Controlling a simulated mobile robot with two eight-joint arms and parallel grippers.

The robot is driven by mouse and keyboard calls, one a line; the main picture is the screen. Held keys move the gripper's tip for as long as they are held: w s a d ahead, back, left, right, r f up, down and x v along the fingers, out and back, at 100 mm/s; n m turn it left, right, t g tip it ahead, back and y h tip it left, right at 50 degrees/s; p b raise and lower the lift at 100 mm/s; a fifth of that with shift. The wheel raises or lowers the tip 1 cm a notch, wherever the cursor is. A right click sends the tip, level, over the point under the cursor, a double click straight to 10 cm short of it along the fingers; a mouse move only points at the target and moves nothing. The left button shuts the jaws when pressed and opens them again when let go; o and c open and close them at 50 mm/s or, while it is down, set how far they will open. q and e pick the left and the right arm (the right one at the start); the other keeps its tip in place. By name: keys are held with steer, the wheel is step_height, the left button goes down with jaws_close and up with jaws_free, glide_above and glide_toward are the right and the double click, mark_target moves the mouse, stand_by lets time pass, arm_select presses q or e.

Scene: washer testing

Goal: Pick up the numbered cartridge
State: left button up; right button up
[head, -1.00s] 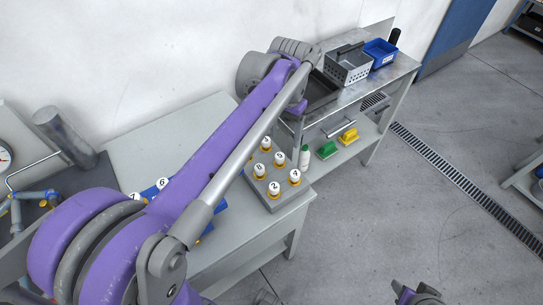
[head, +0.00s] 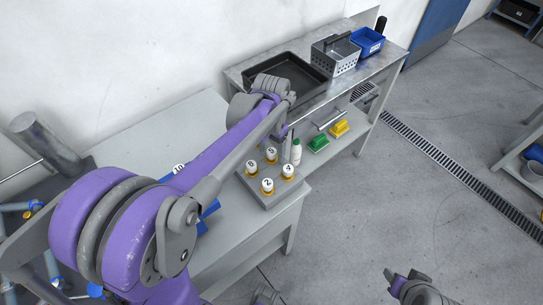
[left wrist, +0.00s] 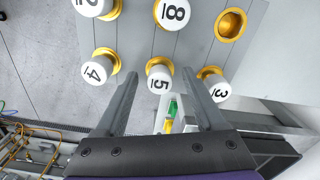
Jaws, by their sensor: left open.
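White numbered cartridges with gold collars stand in a grey block (head: 247,182) on the bench. They include cartridge 5 (head: 271,153), 8 (head: 251,168), 2 (head: 267,185) and 4 (head: 288,170). My left gripper (left wrist: 159,72) is open, its fingers on either side of cartridge 5 (left wrist: 159,80) in the left wrist view; I cannot tell whether they touch it. Cartridge 3 (left wrist: 217,88) stands right of the right finger and cartridge 4 (left wrist: 97,70) left of the left finger. My right gripper (head: 402,277) is low over the floor, apart from the cartridges; its jaw state is unclear.
An empty gold-ringed socket (left wrist: 230,24) is in the block. A dark tray (head: 292,78), grey perforated basket (head: 335,57) and blue bin (head: 368,42) occupy the metal table behind. Open floor lies right.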

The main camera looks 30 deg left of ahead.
arm_select(q)
steer(key=shift+f, duration=0.5)
jaws_close()
